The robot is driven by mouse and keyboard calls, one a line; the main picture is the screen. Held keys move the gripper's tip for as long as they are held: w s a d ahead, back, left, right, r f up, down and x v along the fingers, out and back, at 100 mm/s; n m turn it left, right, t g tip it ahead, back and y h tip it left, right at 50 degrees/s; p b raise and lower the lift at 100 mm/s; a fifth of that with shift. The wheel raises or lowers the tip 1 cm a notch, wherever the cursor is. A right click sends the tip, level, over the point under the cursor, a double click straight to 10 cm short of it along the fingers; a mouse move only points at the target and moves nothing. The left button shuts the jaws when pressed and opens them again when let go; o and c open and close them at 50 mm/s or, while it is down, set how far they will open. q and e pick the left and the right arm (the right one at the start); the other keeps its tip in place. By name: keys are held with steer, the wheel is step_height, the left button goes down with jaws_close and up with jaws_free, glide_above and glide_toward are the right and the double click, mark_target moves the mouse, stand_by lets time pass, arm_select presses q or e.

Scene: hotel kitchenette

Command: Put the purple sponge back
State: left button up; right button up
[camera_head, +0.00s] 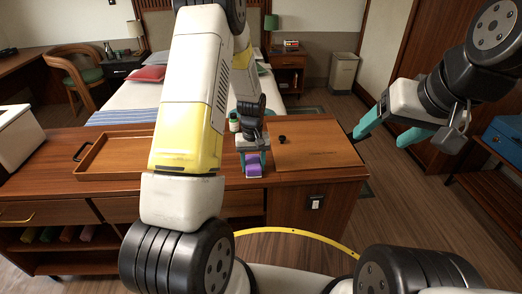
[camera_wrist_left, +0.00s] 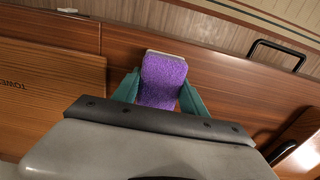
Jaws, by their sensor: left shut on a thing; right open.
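The purple sponge (camera_head: 253,170) is at the front part of the wooden counter, between the teal fingers of my left gripper (camera_head: 254,160). In the left wrist view the sponge (camera_wrist_left: 162,80) shows purple with a pale far edge, and the left gripper's fingers (camera_wrist_left: 160,92) are shut on its two sides. I cannot tell whether the sponge touches the counter. My right gripper (camera_head: 392,127) is open and empty, off the counter's right end, with its teal fingers spread.
A wooden tray (camera_head: 115,158) with a black handle lies on the counter's left. A wooden board (camera_head: 315,150) with a small dark knob lies right of the left gripper. A small green-and-white container (camera_head: 234,122) stands behind it. A bed (camera_head: 130,95) is beyond the counter.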

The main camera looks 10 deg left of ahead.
arm_select(q)
steer(key=shift+f, duration=0.1)
steer(key=o, duration=1.3)
step_height(320, 180, up, 12)
step_height(320, 180, up, 8)
steer(key=f+t, duration=0.1)
glide_above(253, 162)
steer(key=s, duration=0.3)
steer(key=s+r+m+t, duration=0.1)
steer(key=s+r, duration=0.4)
steer(key=s, duration=0.2)
steer(key=s+d+r+m+t+h, duration=0.1)
steer(key=s+r+t, duration=0.1)
steer(key=s+r, duration=0.3)
steer(key=s+d+r+m+t+h, duration=0.1)
steer(key=s+r+t, duration=0.1)
steer(key=s+r, duration=0.3)
steer(key=shift+s+m, duration=0.4)
steer(key=shift+s, duration=1.55)
